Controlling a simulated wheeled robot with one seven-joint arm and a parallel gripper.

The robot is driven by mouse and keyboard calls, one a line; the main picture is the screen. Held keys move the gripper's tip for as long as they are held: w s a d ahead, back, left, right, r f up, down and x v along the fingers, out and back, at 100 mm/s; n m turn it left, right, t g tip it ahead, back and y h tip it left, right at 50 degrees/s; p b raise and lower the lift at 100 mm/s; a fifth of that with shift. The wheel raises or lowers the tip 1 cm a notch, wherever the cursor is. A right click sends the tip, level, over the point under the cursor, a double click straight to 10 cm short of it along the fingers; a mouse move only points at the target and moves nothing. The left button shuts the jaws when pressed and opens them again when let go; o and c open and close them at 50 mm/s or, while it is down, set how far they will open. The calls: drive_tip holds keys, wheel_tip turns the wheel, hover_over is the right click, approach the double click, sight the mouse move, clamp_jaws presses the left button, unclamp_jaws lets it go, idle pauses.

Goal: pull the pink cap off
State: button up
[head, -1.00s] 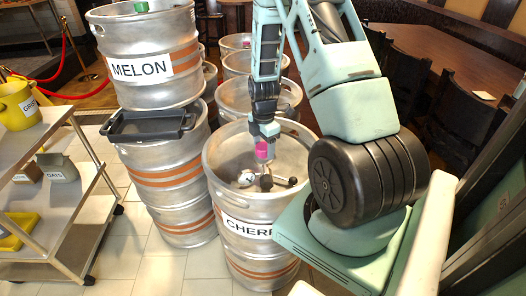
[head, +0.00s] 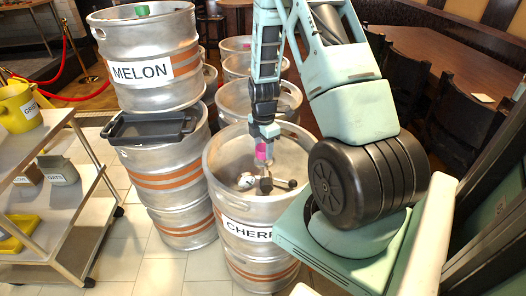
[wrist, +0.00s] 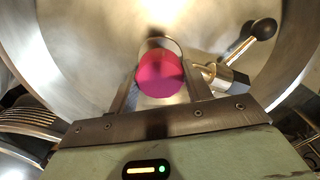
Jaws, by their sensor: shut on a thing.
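The pink cap (head: 261,152) is between the fingers of my gripper (head: 264,147), over the open top of the keg labelled CHERRY in part (head: 222,165). In the wrist view the round pink cap (wrist: 160,76) sits between the two fingers of my gripper (wrist: 160,70), which is shut on it. A metal tap fitting (head: 266,184) with a black-knobbed side lever stands in the keg top just below the cap. The lever's knob (wrist: 263,27) shows in the wrist view. I cannot tell whether the cap still touches the fitting.
Stacked kegs, the upper labelled MELON (head: 143,70), stand to the left with a dark tray (head: 150,127) on the lower ones. More kegs (head: 235,66) stand behind. A shelf cart (head: 75,235) is at far left. Chairs and a table (head: 425,75) are at right.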

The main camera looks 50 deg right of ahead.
sight(264, 147)
drive_tip(key=shift+r, duration=0.4)
drive_tip(key=shift+r+p, duration=1.75)
drive_tip(key=shift+p, duration=0.05)
